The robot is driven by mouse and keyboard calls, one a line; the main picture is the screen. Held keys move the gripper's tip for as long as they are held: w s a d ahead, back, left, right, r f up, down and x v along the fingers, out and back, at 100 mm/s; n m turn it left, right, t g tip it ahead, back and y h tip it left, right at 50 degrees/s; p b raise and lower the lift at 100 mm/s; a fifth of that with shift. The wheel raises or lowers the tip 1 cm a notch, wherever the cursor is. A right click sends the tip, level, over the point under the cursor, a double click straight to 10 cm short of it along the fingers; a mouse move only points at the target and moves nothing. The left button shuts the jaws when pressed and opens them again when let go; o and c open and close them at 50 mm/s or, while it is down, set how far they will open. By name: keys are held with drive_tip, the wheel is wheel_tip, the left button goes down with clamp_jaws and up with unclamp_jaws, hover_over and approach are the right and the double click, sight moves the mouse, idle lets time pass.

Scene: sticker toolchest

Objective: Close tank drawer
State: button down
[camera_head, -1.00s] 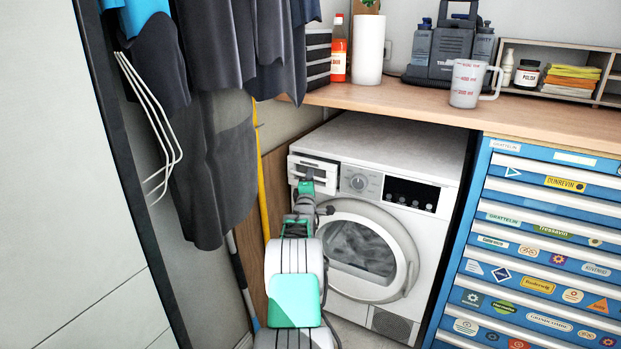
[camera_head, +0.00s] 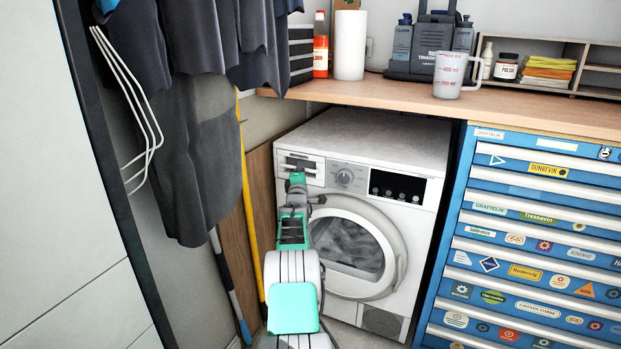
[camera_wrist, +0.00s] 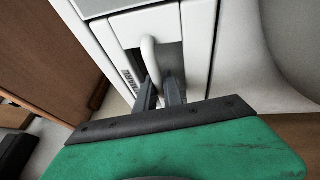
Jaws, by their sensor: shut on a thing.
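The tank drawer (camera_head: 314,165) is the white panel at the top left of the white dryer's (camera_head: 385,141) front. In the head view its front looks level, or nearly level, with the control panel beside it. In the wrist view the drawer front (camera_wrist: 196,45) fills the top middle, with a pale handle (camera_wrist: 149,55) across a dark recess. My gripper (camera_wrist: 162,88) reaches into this recess, its two dark fingers shut on the handle. In the head view my gripper (camera_head: 297,168) is at the drawer front, partly hiding it.
A blue drawer cabinet (camera_head: 470,205) stands right of the dryer. A wooden worktop (camera_head: 420,102) runs above, carrying a measuring cup (camera_head: 450,76) and bottles. Dark clothes (camera_head: 195,150) and a yellow pole (camera_head: 249,215) are on the left. The round dryer door (camera_head: 390,240) is closed.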

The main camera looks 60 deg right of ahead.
drive_tip(key=c, duration=1.7)
unclamp_jaws()
drive_tip(key=shift+s+d, duration=0.1)
drive_tip(key=shift+d, duration=0.15)
drive_tip(key=shift+c, duration=0.2)
drive_tip(key=shift+a, duration=0.1)
drive_tip(key=shift+a, duration=0.1)
drive_tip(key=shift+s+a, duration=0.1)
drive_tip(key=shift+a, duration=0.2)
drive_tip(key=p+v, duration=0.1)
drive_tip(key=v, duration=0.6)
drive_tip(key=shift+p, duration=0.4)
drive_tip(key=shift+f, duration=0.1)
